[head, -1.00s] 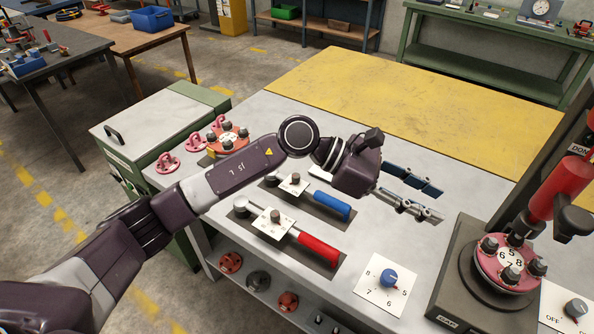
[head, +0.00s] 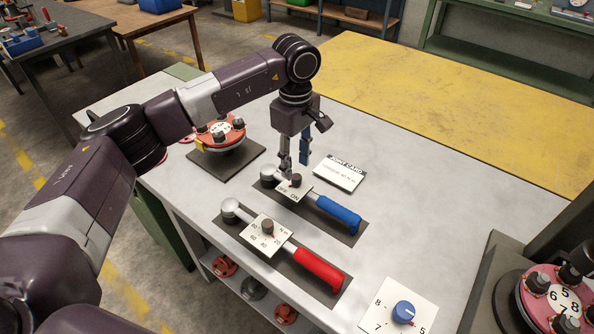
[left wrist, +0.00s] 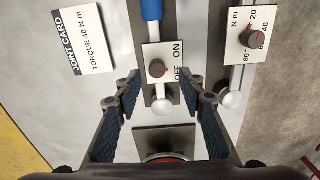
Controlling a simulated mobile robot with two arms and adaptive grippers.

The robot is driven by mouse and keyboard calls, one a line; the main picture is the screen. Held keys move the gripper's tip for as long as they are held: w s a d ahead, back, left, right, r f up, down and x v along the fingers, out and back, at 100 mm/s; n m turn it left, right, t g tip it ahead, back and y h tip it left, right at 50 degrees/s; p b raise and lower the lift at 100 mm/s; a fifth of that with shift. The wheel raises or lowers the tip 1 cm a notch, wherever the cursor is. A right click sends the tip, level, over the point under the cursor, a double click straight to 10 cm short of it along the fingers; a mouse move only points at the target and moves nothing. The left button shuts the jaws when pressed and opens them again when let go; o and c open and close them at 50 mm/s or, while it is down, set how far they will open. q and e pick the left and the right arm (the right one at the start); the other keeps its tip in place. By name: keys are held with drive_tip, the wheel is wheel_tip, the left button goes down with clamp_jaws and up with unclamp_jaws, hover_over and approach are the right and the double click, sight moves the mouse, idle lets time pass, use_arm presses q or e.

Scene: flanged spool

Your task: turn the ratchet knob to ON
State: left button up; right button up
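The ratchet knob (head: 296,180) is a small dark knob on a white OFF/ON plate, on the blue-handled ratchet (head: 338,210). In the left wrist view the knob (left wrist: 157,69) lies near the middle, with OFF and ON printed to its right. A small red mark shows on the knob, but I cannot tell surely which word it points at. My left gripper (head: 293,166) points down at the knob, its fingers apart. In the left wrist view the fingers stand to either side, below the knob in the picture, with nothing between their tips. My right gripper is out of view.
A red-handled wrench (head: 318,268) with a numbered plate lies beside the ratchet. A joint card (head: 341,172) lies to the right, reading torque 40 N m. A flanged spool (head: 221,133) stands behind on the left. A blue dial (head: 403,312) is at the front right.

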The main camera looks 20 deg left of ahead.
sight(297, 176)
use_arm(q)
drive_tip(key=f, duration=0.3)
drive_tip(key=shift+w+p, duration=0.2)
drive_tip(key=shift+p, duration=0.1)
drive_tip(key=shift+f, duration=0.7)
clamp_jaws()
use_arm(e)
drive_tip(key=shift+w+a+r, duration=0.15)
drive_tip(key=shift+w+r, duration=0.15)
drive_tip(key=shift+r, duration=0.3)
